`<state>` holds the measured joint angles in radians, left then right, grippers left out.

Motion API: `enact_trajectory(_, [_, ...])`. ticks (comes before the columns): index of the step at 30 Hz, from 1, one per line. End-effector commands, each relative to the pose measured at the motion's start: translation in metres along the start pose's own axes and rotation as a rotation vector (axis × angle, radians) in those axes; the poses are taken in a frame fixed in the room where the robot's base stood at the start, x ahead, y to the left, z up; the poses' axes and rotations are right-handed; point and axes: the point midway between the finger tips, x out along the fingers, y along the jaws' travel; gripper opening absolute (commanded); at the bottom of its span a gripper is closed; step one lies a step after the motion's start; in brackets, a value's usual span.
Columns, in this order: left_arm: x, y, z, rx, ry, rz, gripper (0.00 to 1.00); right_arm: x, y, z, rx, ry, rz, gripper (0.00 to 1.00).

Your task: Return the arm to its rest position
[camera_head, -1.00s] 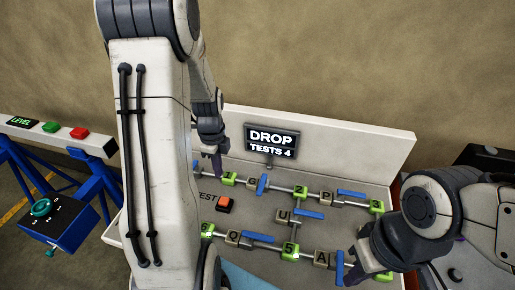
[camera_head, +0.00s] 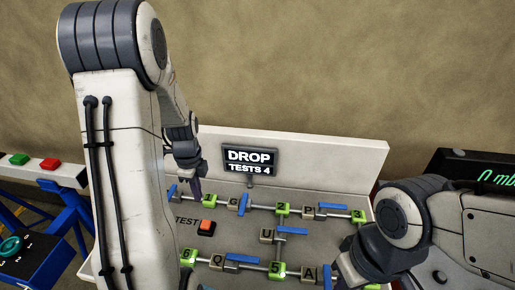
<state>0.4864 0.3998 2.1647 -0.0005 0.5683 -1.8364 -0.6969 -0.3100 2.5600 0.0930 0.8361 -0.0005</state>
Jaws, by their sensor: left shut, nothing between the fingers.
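My left arm (camera_head: 128,140) stands tall on the left of the view, its wrist hanging down over the back left of the jig board (camera_head: 320,158). My left gripper (camera_head: 195,187) is shut and empty, pointing down above the board near the back pipe row, behind the orange TEST button (camera_head: 206,228). My right arm (camera_head: 395,225) is folded low at the right. Its wrist covers the front right corner of the board, and its fingers are hidden.
Pipe rows carry green and grey lettered blocks and blue levers (camera_head: 293,231). A sign (camera_head: 249,159) reads DROP, TESTS 4. A rail with a green button (camera_head: 19,159) and red button (camera_head: 48,164) stands left. A black display (camera_head: 488,172) stands right.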

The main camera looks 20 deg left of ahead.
Motion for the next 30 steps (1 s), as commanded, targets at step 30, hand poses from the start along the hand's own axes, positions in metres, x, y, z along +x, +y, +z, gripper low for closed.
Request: enact_trajectory(30, [-0.046,0.221,-0.257,-0.671,0.078,0.051,0.0,0.061,0.004,0.003,0.002,0.0,0.0,0.0])
